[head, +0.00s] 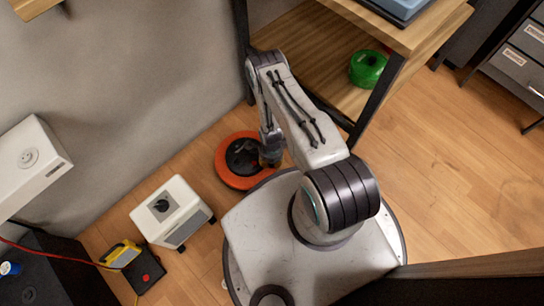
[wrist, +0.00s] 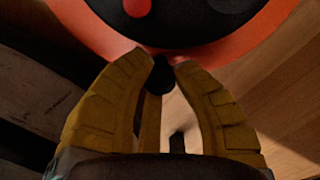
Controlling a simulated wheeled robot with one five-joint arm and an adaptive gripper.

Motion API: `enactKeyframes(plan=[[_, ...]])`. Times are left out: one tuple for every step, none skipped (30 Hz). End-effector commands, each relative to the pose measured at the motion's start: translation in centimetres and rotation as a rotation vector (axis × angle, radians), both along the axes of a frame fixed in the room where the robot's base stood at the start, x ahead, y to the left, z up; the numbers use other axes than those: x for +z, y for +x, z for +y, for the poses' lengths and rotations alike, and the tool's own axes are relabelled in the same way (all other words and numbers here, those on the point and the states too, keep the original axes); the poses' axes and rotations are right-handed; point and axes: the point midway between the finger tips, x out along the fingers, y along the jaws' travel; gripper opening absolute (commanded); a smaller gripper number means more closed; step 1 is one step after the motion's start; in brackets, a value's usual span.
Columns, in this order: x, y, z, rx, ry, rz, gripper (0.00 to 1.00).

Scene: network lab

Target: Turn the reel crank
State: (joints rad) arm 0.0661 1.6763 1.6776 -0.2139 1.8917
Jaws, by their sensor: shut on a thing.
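The reel (head: 226,172) is an orange-rimmed disc with a dark centre, low beside the shelf unit in the head view. It also shows at the top of the wrist view (wrist: 88,28), where a red round part sits on its dark centre. My gripper (head: 268,160) is at the reel's right side in the head view. In the wrist view its yellow fingers (wrist: 167,64) close around a dark knob (wrist: 158,80), which looks like the crank handle. The rest of the crank is hidden by the fingers and the picture's edge.
A wooden shelf unit (head: 325,88) with dark legs stands close behind my arm, with a green round object (head: 368,69) on its lower shelf. A white box (head: 172,211) and a yellow device (head: 121,254) are at lower left. Open floor (head: 450,165) lies at right.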

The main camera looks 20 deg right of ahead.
Motion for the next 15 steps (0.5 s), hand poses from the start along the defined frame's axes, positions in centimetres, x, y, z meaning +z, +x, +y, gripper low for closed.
enactKeyframes(plan=[[-0.1, -0.6, 0.3, -0.028, 0.001, 0.009, 0.00], [-0.1, -0.7, 0.4, -0.045, 0.001, 0.009, 0.00], [-0.1, -0.8, 0.5, -0.067, 0.001, 0.009, 0.00], [-0.2, -0.9, 0.7, -0.069, 0.000, 0.010, 0.00], [-0.2, -1.0, 0.8, -0.067, 0.000, 0.010, 0.00], [-0.2, -1.1, 0.9, -0.067, 0.000, 0.010, 0.00], [-0.2, -1.2, 1.0, -0.066, 0.000, 0.010, 0.00], [-0.2, -1.2, 1.0, -0.066, 0.000, 0.010, 0.00], [-0.2, -1.3, 1.1, -0.065, 0.000, 0.010, 0.00], [-0.2, -1.3, 1.2, -0.064, 0.000, 0.010, 0.00], [-0.2, -1.4, 1.3, -0.064, 0.000, 0.010, 0.00], [-0.2, -1.4, 1.3, -0.063, 0.000, 0.010, 0.00], [-0.2, -1.5, 1.4, -0.063, 0.000, 0.010, 0.00], [-0.2, -1.5, 1.4, -0.063, 0.000, 0.010, 0.00], [-0.2, -1.5, 1.5, -0.063, 0.000, 0.010, 0.00]])
